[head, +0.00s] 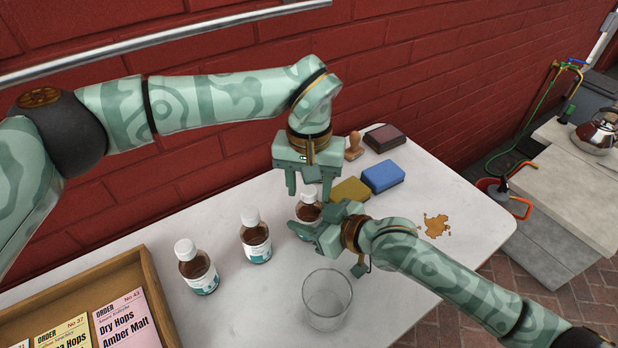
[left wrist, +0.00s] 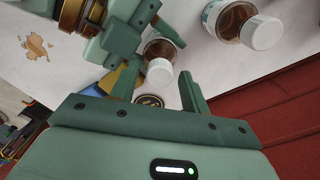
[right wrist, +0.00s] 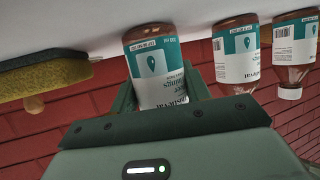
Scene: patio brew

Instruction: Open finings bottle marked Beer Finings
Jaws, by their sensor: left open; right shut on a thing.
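The brown bottle (head: 307,214) with a white cap stands upright at the right end of a row of three. In the right wrist view its teal and white label (right wrist: 158,75) shows partly cut-off words that seem to include "Beer" and "Finings". My right gripper (head: 318,224) is shut on this bottle's body from the side. My left gripper (head: 310,194) points down over the bottle and is open. Its fingers are on either side of the white cap (left wrist: 160,72) as seen; I cannot tell how far down they reach. The cap is on the bottle.
Two similar bottles (head: 256,240) (head: 197,270) stand to the left. An empty glass (head: 326,300) is in front. A yellow sponge (head: 350,190), blue sponge (head: 382,177), stamp (head: 353,147) and dark pad (head: 385,138) lie behind. A spill (head: 436,225) is at right, a wooden tray (head: 150,270) at left.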

